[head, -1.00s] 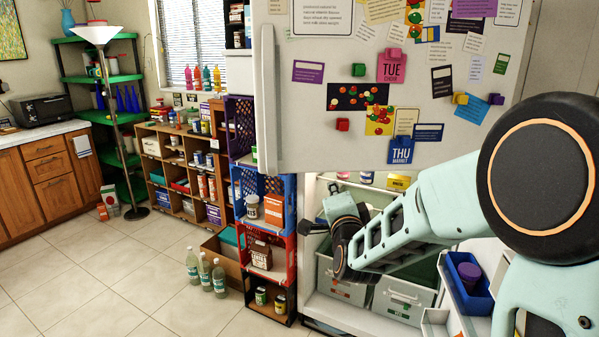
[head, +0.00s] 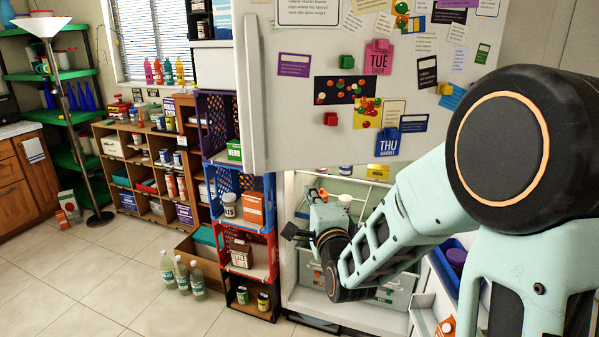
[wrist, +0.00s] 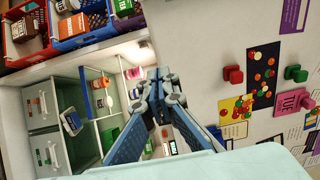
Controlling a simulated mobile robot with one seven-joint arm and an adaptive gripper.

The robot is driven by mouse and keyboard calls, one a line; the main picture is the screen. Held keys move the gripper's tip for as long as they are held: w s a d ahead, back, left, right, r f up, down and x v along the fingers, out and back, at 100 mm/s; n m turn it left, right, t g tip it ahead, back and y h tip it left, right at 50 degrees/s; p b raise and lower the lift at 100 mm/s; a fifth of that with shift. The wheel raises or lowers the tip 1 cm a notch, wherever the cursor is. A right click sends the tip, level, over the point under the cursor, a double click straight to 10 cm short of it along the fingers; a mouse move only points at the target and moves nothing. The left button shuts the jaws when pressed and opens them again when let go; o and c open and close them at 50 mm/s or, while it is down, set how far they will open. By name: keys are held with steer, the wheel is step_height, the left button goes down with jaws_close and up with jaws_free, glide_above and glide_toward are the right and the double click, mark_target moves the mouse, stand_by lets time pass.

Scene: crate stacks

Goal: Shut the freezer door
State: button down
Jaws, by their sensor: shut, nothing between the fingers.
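The freezer is the lower compartment (head: 297,200) of the white fridge, and its front is open. Its door (head: 421,303) stands swung out at the lower right in the head view, its inner side with racks facing the compartment. My arm hides much of that door. My gripper (head: 292,232) is in front of the open compartment, near its left side, apart from the door as far as I can see. In the wrist view my gripper (wrist: 152,92) is shut and empty, with the compartment's shelves and drawers (wrist: 42,108) beyond it.
The upper fridge door (head: 290,120), with magnets and notes, is shut above the compartment. A stack of crates (head: 262,235) stands close on the left. Several bottles (head: 182,275) stand on the floor beside it. The tiled floor at front left is clear.

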mark_target(299, 168)
steer(key=p+x, duration=0.3)
steer(key=x, duration=0.8)
steer(key=shift+w, duration=0.55)
steer(key=shift+w+a, duration=0.1)
steer(key=shift+a, duration=0.05)
